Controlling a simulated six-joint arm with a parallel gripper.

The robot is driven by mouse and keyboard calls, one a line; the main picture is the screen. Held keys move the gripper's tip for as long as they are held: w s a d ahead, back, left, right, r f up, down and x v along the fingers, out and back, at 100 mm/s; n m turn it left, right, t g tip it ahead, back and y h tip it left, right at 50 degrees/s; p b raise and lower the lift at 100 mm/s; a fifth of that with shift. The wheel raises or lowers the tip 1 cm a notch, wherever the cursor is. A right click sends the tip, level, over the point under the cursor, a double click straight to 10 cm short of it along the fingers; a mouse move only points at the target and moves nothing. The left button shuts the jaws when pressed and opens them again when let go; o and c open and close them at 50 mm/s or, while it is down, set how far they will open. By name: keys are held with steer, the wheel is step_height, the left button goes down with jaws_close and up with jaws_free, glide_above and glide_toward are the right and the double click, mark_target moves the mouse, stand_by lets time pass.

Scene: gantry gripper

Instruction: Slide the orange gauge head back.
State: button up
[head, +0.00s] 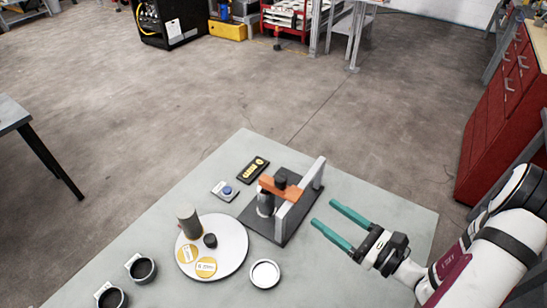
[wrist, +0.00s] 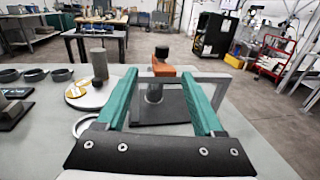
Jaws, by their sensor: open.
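The orange gauge head (head: 280,188) has a black knob on top. It sits on a grey frame (head: 309,186) over a dark base plate (head: 292,229), above a light upright cylinder (head: 265,204). In the wrist view the orange gauge head (wrist: 163,71) shows straight ahead, between and beyond the fingers, with the grey rail in front of it. My gripper (head: 322,213) has teal fingers, open and empty. It is to the right of the gauge, apart from it, and points toward it. In the wrist view my gripper (wrist: 159,74) frames the gauge.
Left of the gauge, a white round plate (head: 232,238) bears a grey cylinder (head: 188,219), a small black knob and yellow discs. A white ring dish (head: 265,274), a blue-button box (head: 225,191) and a black label block (head: 253,169) lie close by. Dark cups (head: 142,269) stand front left.

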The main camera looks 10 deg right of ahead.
mark_target(285, 183)
steer(key=x, duration=1.5)
steer(key=shift+w+d+f, duration=0.1)
steer(key=shift+w+f, duration=0.05)
steer(key=shift+w, duration=0.25)
jaws_close()
stand_by(0.4)
